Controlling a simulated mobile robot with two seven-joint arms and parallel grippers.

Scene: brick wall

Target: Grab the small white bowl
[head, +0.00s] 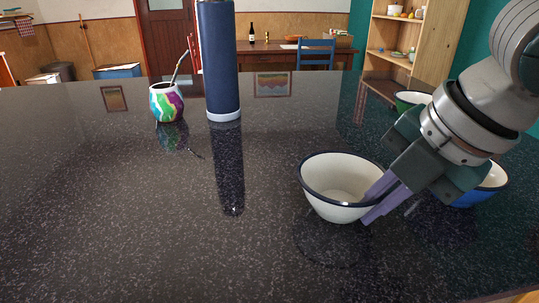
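The small white bowl (330,177) with a dark blue rim is on the dark counter, right of the middle. Its rim looks slightly lower on the right. My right gripper (371,206) reaches in from the right, with its two purple fingers at the bowl's right rim. One finger overlaps the inside of the bowl and the other is outside the wall. The fingers are close together, with a narrow gap. I cannot tell whether they press on the rim or whether the bowl is off the counter. My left gripper is not in view.
A blue bowl with a white inside (493,178) and a green bowl (408,99) are partly hidden behind my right arm. A tall navy cylinder (219,65) and a colourful cup with a straw (166,103) stand farther back left. The counter's left and front (110,220) are clear.

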